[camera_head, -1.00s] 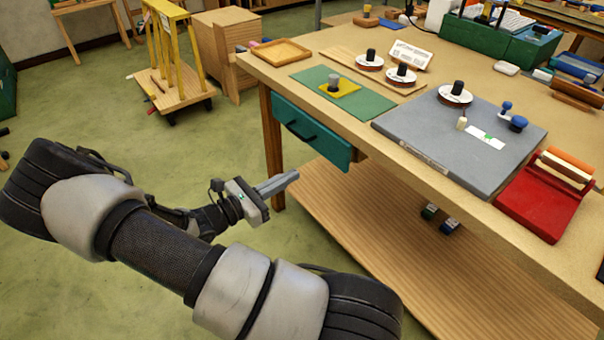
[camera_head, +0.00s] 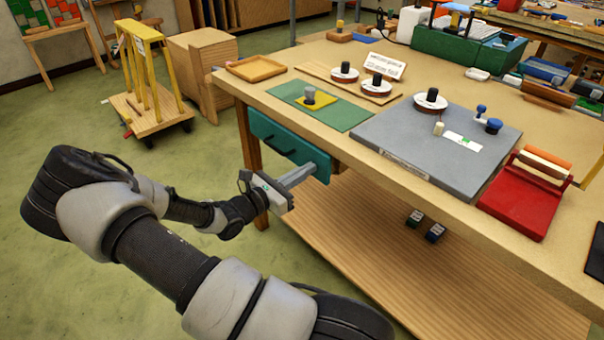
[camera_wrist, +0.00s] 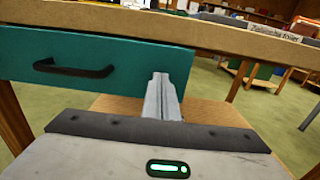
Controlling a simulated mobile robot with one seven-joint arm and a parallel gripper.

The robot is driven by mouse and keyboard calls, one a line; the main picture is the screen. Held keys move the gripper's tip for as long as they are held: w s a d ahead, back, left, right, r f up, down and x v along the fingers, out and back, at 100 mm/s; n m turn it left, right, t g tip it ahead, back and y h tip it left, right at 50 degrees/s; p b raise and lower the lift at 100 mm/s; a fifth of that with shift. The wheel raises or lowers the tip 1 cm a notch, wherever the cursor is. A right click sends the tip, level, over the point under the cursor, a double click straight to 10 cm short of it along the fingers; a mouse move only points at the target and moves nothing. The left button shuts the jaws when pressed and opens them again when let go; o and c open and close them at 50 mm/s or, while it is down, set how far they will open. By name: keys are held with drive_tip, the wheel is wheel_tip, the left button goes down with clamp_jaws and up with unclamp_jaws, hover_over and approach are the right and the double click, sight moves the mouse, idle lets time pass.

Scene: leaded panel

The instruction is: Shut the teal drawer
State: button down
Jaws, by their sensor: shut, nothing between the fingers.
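The teal drawer (camera_head: 276,138) is under the near left edge of the workbench, with a dark bar handle on its front. In the wrist view the drawer front (camera_wrist: 110,68) fills the upper left, with its handle at left. How far it stands out from the bench is hard to tell. My gripper (camera_head: 308,170) is shut and empty. Its fingers point at the right part of the drawer front, right of the handle. In the wrist view the fingertips (camera_wrist: 160,77) overlap the front near its right end; I cannot tell whether they touch.
The workbench top (camera_head: 330,62) overhangs just above the drawer. A grey board (camera_head: 400,140) and a red tool (camera_head: 520,200) lie on it. A wooden lower shelf (camera_head: 370,250) runs beneath. A yellow-framed cart (camera_head: 150,105) stands left on open green floor.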

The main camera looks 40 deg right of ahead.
sight(315, 177)
drive_tip(key=d, duration=0.3)
drive_tip(key=shift+d+p, duration=0.3)
drive_tip(key=shift+d+r, duration=0.1)
drive_tip(key=shift+d, duration=0.2)
drive_tip(key=shift+a+r, duration=0.1)
drive_tip(key=a+p, duration=0.2)
drive_tip(key=a, duration=1.2)
drive_tip(key=shift+s+a+f+p, duration=0.15)
drive_tip(key=shift+f+p, duration=0.05)
drive_tip(key=shift+p, duration=0.15)
